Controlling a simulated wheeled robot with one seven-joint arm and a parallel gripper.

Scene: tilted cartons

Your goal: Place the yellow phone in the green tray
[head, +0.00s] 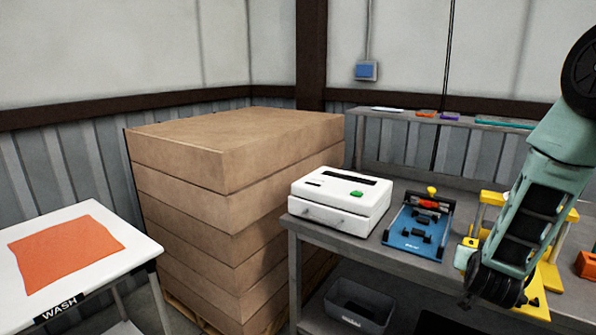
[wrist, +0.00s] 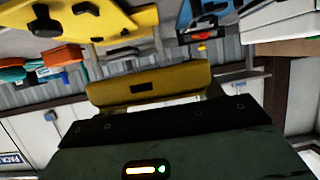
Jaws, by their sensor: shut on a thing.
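My gripper (head: 495,287) is low over the right part of the grey bench, beside a yellow fixture. Its dark housing fills the bottom of the wrist view. Just past the housing is a mustard-yellow slab with a small dark rectangle, which looks like the yellow phone (wrist: 180,91). My gripper appears shut on it; the fingertips are hard to make out. I see no clear green tray. A flat teal thing (head: 503,122) lies on the back shelf, and I cannot tell if it is the tray.
The yellow fixture (head: 548,285), a blue fixture (head: 408,243) and a white machine (head: 340,200) crowd the grey bench (head: 345,245). An orange box (head: 588,264) is at the right edge. Stacked cartons (head: 230,200) and a white table (head: 130,240) with an orange cloth stand left.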

